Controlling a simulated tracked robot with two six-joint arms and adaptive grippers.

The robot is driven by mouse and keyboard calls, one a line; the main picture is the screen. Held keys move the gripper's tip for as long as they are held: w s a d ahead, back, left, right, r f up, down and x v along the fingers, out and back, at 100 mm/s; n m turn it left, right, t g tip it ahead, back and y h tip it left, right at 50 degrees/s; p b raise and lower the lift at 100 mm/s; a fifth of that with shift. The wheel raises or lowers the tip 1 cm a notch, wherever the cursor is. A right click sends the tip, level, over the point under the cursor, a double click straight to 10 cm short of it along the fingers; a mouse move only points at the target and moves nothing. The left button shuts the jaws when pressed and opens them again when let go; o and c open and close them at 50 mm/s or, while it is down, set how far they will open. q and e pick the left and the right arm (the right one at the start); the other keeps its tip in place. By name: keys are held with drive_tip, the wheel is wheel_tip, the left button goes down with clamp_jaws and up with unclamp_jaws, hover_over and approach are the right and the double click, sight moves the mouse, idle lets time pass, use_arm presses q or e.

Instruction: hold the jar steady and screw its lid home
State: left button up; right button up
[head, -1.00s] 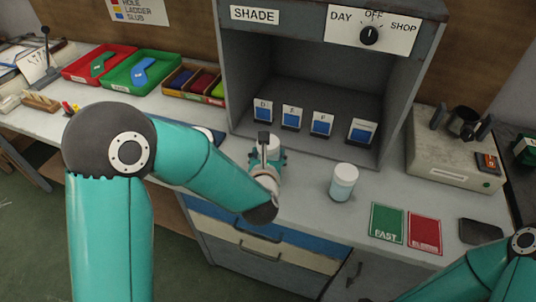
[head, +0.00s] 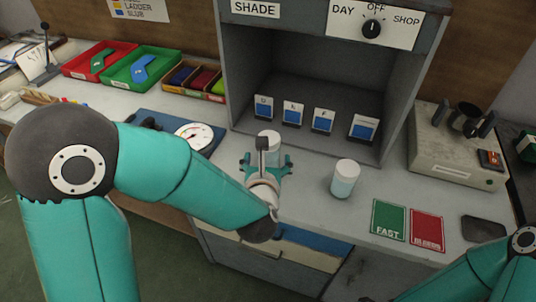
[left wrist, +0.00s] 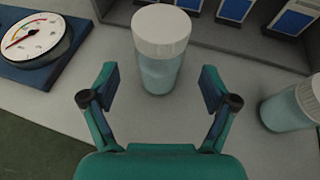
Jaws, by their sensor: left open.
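A jar (left wrist: 160,70) with a white lid and a pale blue-green body stands upright on the bench, in front of the open booth. In the head view its white top (head: 268,138) shows beyond my left gripper (head: 266,162). My left gripper (left wrist: 158,95) is open, with one finger on each side of the jar's near side and gaps to both. It does not grip the jar. A second, similar jar (head: 345,179) stands upright to the right, and it also shows at the right of the left wrist view (left wrist: 293,103). My right gripper is out of view.
The grey booth (head: 310,85) holds several blue-and-white cards. A round dial gauge (head: 194,136) on a blue base stands left of my gripper. Green (head: 388,221) and red (head: 427,229) cards lie to the right. The bench between the second jar and these cards is clear.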

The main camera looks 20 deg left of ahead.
use_arm(q)
drive_tip(key=v, duration=0.6)
drive_tip(key=shift+s+b, duration=0.3)
drive_tip(key=shift+b, duration=0.15)
drive_tip(key=shift+d, duration=0.1)
